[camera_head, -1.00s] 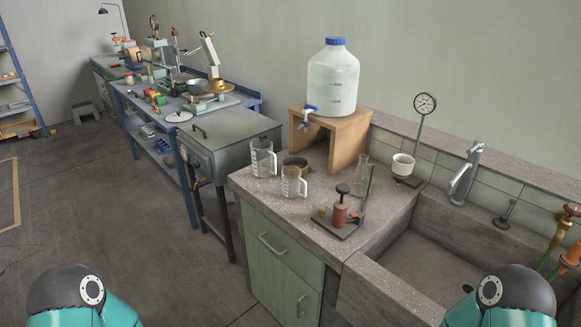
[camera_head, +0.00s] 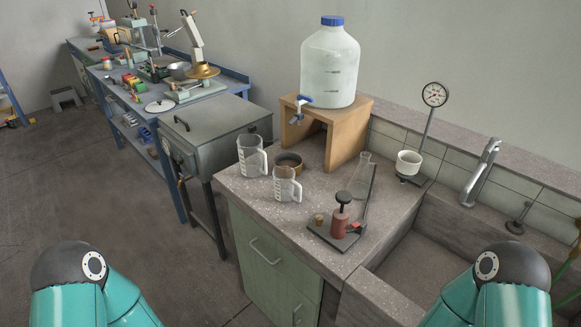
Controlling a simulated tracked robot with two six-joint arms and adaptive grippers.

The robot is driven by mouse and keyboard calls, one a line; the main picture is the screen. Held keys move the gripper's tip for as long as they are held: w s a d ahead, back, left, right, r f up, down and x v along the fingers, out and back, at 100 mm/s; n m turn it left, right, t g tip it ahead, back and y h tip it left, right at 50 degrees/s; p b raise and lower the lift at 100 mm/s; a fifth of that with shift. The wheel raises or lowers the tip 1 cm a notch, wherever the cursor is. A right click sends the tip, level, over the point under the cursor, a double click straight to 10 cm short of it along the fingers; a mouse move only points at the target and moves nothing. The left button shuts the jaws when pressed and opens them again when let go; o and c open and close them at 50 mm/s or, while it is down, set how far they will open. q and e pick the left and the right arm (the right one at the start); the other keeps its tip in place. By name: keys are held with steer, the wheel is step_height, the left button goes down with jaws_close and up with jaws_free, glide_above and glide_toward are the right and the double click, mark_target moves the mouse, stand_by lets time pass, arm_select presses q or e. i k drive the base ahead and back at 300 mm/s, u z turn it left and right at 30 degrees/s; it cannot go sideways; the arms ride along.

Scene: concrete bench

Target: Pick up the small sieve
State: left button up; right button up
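A small round brown container (camera_head: 289,161), which looks like the small sieve, sits on the concrete bench (camera_head: 238,188) behind two clear measuring jugs. The front jug (camera_head: 286,186) hides part of its lower side. The taller jug (camera_head: 250,157) stands to its left. My two teal arms show only at the bottom left and bottom right corners. Neither gripper is in view.
A wooden stand (camera_head: 345,145) bears a large water bottle (camera_head: 330,65) behind the sieve. A device with a red cylinder (camera_head: 339,222), a glass flask (camera_head: 361,175) and a dial gauge (camera_head: 434,95) stand to the right, near the sink (camera_head: 405,270). A grey metal box (camera_head: 215,130) is at left.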

mark_target(293, 160)
steer(key=z, duration=0.65)
steer(key=i, duration=0.2)
steer(key=u, duration=2.7)
steer(key=k, duration=0.95)
steer(key=z, duration=0.65)
steer(key=i, duration=0.95)
steer(key=z, duration=0.15)
